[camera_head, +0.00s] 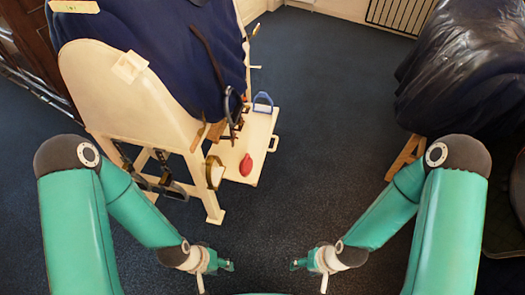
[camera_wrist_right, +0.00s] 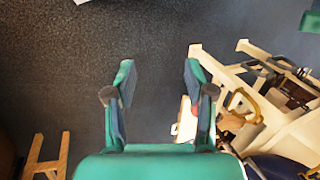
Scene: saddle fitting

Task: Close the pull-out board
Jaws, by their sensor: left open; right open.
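The pull-out board (camera_head: 232,176) is a cream panel extending to the right from the low frame of the saddle stand (camera_head: 130,92). Its cream handle (camera_head: 274,143) is on its right edge. A red oval object (camera_head: 246,165) and a blue stirrup (camera_head: 263,103) are on the board. My left gripper (camera_head: 222,265) is open and empty, below the board in the head view. My right gripper (camera_head: 302,264) is open and empty to its right, apart from the board and handle. In the right wrist view my open fingers (camera_wrist_right: 158,72) have only floor between them; the board is partly hidden behind one finger.
A dark blue cover (camera_head: 165,45) lies over the stand, with straps and stirrups hanging down. A black-covered form (camera_head: 460,70) on a wooden stand (camera_head: 405,157) is at the right. Dark carpet (camera_head: 325,120) between them is clear. A radiator (camera_head: 398,14) is at the back.

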